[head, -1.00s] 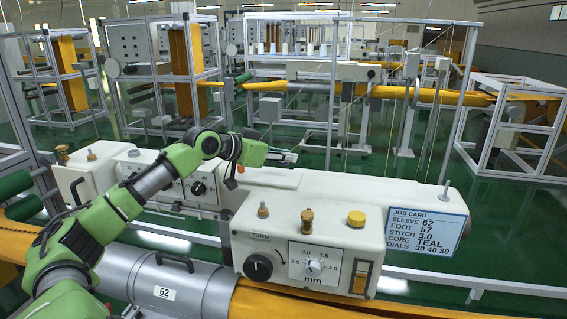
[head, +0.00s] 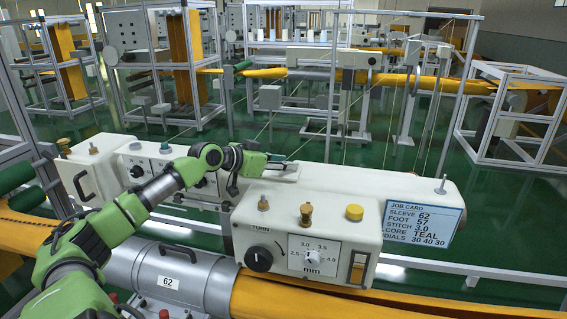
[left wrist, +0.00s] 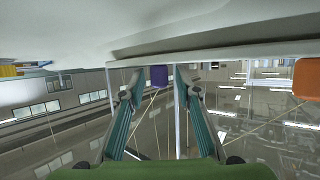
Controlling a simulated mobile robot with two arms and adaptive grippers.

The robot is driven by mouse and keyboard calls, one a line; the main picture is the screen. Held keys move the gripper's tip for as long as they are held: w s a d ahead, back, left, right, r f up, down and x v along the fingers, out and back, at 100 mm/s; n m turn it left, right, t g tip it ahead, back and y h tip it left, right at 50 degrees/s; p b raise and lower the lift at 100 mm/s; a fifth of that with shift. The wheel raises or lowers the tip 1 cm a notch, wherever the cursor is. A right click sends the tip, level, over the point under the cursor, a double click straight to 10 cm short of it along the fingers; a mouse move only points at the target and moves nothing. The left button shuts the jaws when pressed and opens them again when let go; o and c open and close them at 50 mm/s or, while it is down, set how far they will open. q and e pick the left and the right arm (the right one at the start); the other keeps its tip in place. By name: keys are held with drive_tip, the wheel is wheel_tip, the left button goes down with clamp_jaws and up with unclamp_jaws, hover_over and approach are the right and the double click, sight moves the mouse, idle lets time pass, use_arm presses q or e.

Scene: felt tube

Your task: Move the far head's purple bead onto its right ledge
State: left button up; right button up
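The purple bead (left wrist: 159,76) shows in the left wrist view, against the edge of a white surface (left wrist: 200,48) that fills the top of that picture. My left gripper (left wrist: 158,92) is open, with one teal-padded finger on each side of the bead in the picture. Gaps show between the bead and both fingers. In the head view my left gripper (head: 284,161) is over the far side of the white machine (head: 330,184). The bead cannot be made out there. The ledges are not clearly visible. My right gripper is not in view.
An orange bead or block (left wrist: 307,79) sits at the right of the left wrist view. The near head carries a dark turn knob (head: 258,259), a brass knob (head: 306,214) and a yellow cap (head: 354,212). A job card (head: 424,228) hangs at the right.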

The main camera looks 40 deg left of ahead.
sight(275, 174)
use_arm(q)
drive_tip(key=shift+r, duration=0.15)
drive_tip(key=shift+s+a, duration=0.1)
drive_tip(key=shift+s, duration=0.25)
drive_tip(key=shift+s+a+b, duration=0.1)
drive_tip(key=shift+s+b, duration=0.5)
drive_tip(key=shift+b, duration=0.1)
drive_tip(key=shift+s+r+b, duration=0.4)
drive_tip(key=shift+s, duration=0.2)
drive_tip(key=b+v, duration=0.2)
drive_tip(key=v, duration=0.5)
drive_tip(key=shift+s+r, duration=0.1)
drive_tip(key=shift+r, duration=0.1)
drive_tip(key=shift+v, duration=0.75)
